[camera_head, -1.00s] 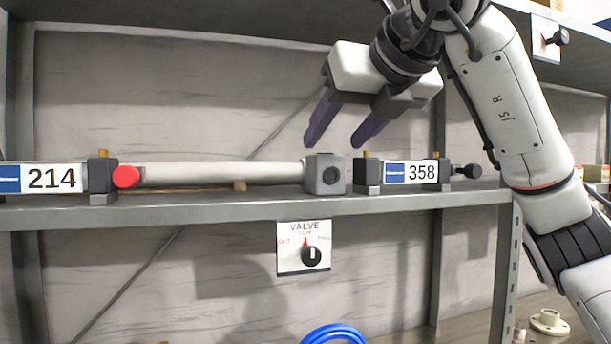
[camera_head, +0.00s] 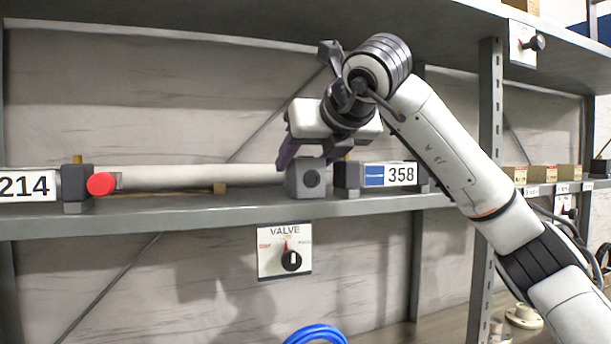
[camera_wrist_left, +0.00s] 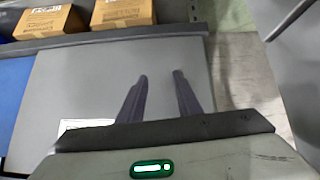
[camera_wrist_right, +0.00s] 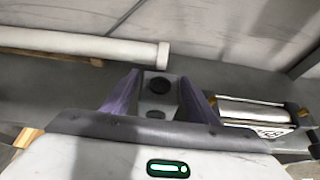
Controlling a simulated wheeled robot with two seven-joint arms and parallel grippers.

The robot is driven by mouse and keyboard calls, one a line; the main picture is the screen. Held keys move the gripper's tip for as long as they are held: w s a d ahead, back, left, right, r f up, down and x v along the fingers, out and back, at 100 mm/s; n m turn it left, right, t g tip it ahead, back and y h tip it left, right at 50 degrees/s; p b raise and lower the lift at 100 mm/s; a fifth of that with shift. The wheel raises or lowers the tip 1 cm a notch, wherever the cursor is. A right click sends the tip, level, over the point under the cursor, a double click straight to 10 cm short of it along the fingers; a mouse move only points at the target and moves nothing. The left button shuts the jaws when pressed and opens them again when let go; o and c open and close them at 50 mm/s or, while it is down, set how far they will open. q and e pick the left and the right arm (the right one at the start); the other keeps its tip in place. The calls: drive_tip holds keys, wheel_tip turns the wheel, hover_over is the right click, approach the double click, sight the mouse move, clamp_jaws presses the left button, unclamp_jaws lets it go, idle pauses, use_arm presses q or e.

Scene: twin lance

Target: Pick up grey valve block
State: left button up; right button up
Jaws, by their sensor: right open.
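The grey valve block (camera_head: 306,180) sits on the shelf at the right end of a pale tube, just left of the 358 unit. In the right wrist view the block (camera_wrist_right: 160,92) lies between the two purple fingers, its dark round holes showing. My right gripper (camera_head: 303,155) is open and reaches down over the block from above. Whether a finger touches it I cannot tell. My left gripper (camera_wrist_left: 162,82) shows only in the left wrist view; its fingers are apart, with nothing between them.
The 358 unit (camera_head: 390,174) stands close right of the block. A valve dial plate (camera_head: 284,251) hangs below. An upper shelf (camera_head: 440,40) is overhead.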

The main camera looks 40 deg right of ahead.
drive_tip(key=c, duration=0.9)
drive_tip(key=shift+c, duration=0.4)
drive_tip(key=shift+r, duration=0.15)
